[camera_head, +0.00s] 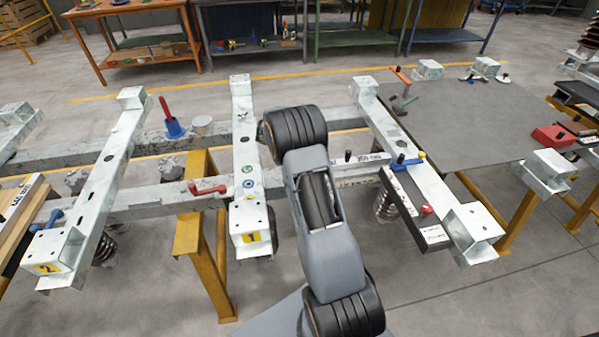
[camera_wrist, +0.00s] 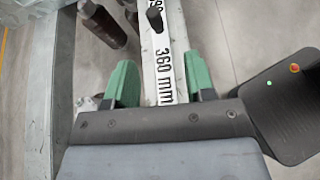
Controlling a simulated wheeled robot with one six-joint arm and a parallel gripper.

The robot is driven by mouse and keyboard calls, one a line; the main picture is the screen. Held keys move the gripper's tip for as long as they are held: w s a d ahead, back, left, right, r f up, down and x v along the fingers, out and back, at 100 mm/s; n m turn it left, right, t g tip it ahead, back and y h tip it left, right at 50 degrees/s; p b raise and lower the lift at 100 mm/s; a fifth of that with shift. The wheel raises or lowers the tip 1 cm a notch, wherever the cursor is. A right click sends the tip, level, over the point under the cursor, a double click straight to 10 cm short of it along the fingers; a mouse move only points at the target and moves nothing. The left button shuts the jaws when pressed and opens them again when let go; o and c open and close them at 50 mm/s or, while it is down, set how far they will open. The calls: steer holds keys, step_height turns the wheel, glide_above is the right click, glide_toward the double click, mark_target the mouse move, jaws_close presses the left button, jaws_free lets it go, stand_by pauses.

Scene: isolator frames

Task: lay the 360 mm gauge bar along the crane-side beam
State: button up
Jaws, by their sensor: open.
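The white gauge bar (camera_wrist: 163,70), printed "360 mm" and carrying a black knob, runs between the green fingers of my gripper (camera_wrist: 160,82) in the wrist view. The fingers are open, one on each side of the bar. In the head view the bar (camera_head: 362,159) shows just right of my arm, at the near long grey beam (camera_head: 150,200); I cannot tell whether it touches that beam. A far long grey beam (camera_head: 85,154) runs behind. Neither is visibly marked crane-side. My arm hides my gripper and the bar's left end in the head view.
Pale galvanised crossbeams (camera_head: 110,165) span the long beams. A dark bar with a red knob (camera_head: 405,205) lies beside the right crossbeam (camera_head: 425,170). A red clamp handle (camera_head: 207,189) and a blue tool with a red handle (camera_head: 172,127) stand left. A grey table (camera_head: 470,130) is at right.

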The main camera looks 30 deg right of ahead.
steer(key=s+a+r+m+t+y, duration=0.2)
steer(key=s+a, duration=0.4)
steer(key=a, duration=0.3)
steer(key=s+a+r+m+t+y, duration=0.3)
steer(key=s+a+m+y, duration=0.3)
steer(key=a, duration=0.4)
steer(key=s+a+r+m+t+y, duration=0.3)
steer(key=s+a+r+m+y, duration=0.1)
steer(key=s+a, duration=0.4)
steer(key=shift+s+a+r+m, duration=0.15)
steer(key=shift+a+r+m, duration=0.25)
steer(key=shift+a+r, duration=0.2)
step_height(320, 180, up, 7)
steer(key=p, duration=0.6)
steer(key=shift+s+f, duration=0.1)
